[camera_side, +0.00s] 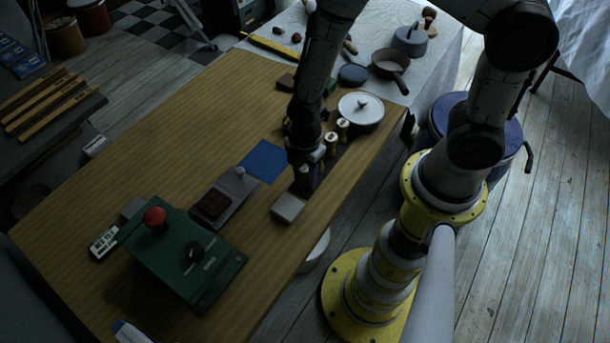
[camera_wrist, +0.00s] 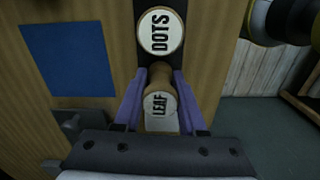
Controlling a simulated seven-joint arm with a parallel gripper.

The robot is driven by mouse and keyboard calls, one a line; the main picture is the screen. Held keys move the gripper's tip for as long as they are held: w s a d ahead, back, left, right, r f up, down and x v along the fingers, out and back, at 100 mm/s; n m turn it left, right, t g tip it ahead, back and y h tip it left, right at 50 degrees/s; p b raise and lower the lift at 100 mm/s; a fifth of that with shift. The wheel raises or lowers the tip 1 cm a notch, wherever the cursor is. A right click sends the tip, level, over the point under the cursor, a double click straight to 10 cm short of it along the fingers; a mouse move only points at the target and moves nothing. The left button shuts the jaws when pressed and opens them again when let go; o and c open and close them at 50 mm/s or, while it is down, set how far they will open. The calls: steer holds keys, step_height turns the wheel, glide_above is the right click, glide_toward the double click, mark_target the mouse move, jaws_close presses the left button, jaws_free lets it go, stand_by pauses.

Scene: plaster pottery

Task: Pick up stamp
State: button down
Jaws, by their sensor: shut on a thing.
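In the wrist view, my gripper (camera_wrist: 159,80) has its two purple fingers on either side of a wooden stamp marked LEAF (camera_wrist: 160,103), shut on it. A second round stamp marked DOTS (camera_wrist: 160,32) stands just beyond it on a dark strip. In the side view, my gripper (camera_side: 302,178) points down at the near end of the dark rack, and it largely hides the held stamp. Two more light-topped stamps (camera_side: 331,138) stand behind it. I cannot tell whether the LEAF stamp touches the rack.
A blue square (camera_side: 264,160) lies left of my gripper. A white block (camera_side: 288,207) sits close in front. A grey tray with a dark red block (camera_side: 214,204) and a green control box (camera_side: 185,255) stand nearer. The table's left middle is clear.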

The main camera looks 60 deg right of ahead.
step_height(320, 180, up, 3)
steer(key=shift+f, duration=0.15)
steer(key=s+d+r, duration=0.3)
steer(key=s+r, duration=0.6)
steer(key=s, duration=0.4)
steer(key=shift+s+d+r, duration=0.25)
steer(key=shift+d+r, duration=0.05)
steer(key=shift+d, duration=0.1)
